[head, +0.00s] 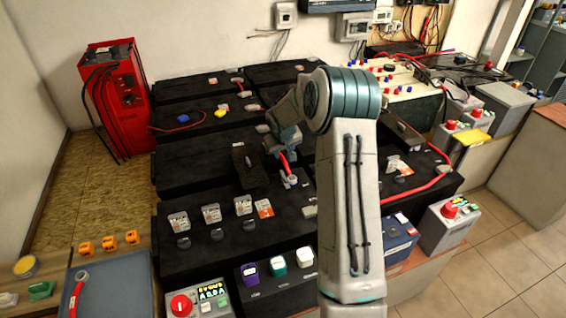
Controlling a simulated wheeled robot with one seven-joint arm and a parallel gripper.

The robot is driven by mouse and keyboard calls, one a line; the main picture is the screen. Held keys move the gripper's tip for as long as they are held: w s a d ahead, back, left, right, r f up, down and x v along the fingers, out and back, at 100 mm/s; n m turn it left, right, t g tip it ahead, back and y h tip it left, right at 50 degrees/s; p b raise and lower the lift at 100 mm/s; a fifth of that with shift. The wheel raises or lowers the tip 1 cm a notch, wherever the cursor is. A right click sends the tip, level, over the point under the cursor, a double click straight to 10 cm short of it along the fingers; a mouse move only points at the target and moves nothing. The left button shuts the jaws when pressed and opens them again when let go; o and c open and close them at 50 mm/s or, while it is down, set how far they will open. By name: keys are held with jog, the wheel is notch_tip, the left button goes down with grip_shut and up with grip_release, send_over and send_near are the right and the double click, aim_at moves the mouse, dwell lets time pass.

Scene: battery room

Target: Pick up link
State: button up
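My gripper (286,143) is over the middle of the black battery bank, left of my forearm. A short red link with a grey end clamp (287,168) shows just below it, on or close above a battery top. The gripper's fingers are small and partly covered by my arm, so I cannot tell whether they are open or touch this link. Another red link with a grey end (77,292) lies on the grey-blue case (108,285) at the lower left.
Black batteries (190,165) fill the middle, with several labels and terminals. A red charger (113,98) stands at the left. A grey box with a red knob (447,222) is at the right. Wall boxes are behind. Tiled floor (490,265) is clear at the lower right.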

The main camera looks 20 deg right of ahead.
aim_at(283, 159)
jog(key=shift+a+x, duration=0.1)
jog(key=shift+x, duration=1.45)
jog(key=shift+a+x, duration=0.15)
jog(key=shift+x, duration=1.4)
jog(key=shift+w, duration=0.15)
grip_shut()
